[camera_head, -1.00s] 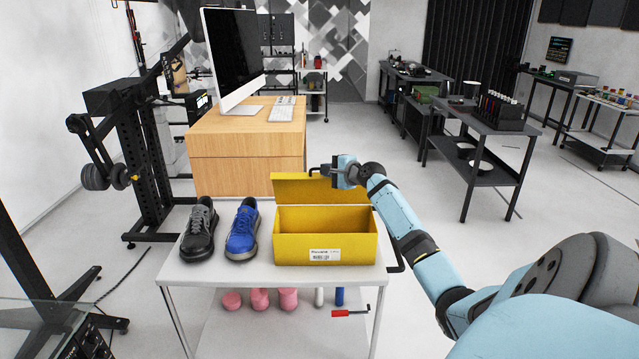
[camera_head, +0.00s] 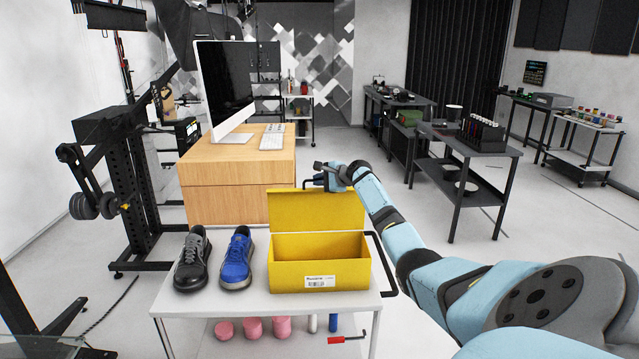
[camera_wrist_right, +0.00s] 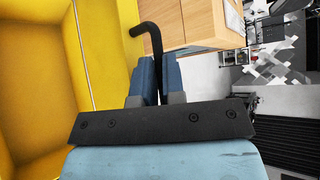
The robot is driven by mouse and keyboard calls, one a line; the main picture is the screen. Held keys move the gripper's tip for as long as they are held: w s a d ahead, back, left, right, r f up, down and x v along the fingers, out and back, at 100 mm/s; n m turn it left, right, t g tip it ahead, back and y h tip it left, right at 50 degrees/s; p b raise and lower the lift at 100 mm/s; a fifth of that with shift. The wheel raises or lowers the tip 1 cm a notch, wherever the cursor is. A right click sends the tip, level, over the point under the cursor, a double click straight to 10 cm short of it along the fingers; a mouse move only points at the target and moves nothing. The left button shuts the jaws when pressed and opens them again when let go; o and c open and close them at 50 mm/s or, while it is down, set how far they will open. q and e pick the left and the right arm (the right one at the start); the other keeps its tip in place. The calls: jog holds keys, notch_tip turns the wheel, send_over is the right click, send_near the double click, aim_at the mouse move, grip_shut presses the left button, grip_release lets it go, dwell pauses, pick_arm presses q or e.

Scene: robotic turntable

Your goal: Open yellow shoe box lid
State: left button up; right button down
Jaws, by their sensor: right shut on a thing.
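The yellow shoe box (camera_head: 345,276) stands on the white table, open at the top with an empty-looking inside. Its lid (camera_head: 300,210) stands raised along the back edge, inner face toward me. In the right wrist view the box's yellow inside (camera_wrist_right: 30,85) and the lid (camera_wrist_right: 100,50) fill the left. My right gripper (camera_head: 318,181) is at the lid's top edge, behind it. In the wrist view its fingers (camera_wrist_right: 148,80) are shut on a bent black rod (camera_wrist_right: 148,35), beside the lid. Whether the rod touches the lid is unclear. My left gripper is out of view.
A black shoe (camera_head: 193,262) and a blue shoe (camera_head: 237,260) stand left of the box on the white table (camera_head: 215,300). A black handle (camera_head: 388,280) is at the table's right side. A wooden desk (camera_head: 235,190) with a monitor stands behind.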

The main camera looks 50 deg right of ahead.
jog(key=shift+d, duration=0.1)
dwell(0.3)
jog(key=c, duration=1.2)
grip_release()
jog(key=shift+r, duration=0.1)
jog(key=shift+s, duration=0.1)
jog(key=shift+s+r, duration=0.1)
jog(key=shift+s, duration=0.25)
jog(key=b+v, duration=0.2)
jog(key=v, duration=1.1)
jog(key=shift+r, duration=0.15)
jog(key=shift+w, duration=0.15)
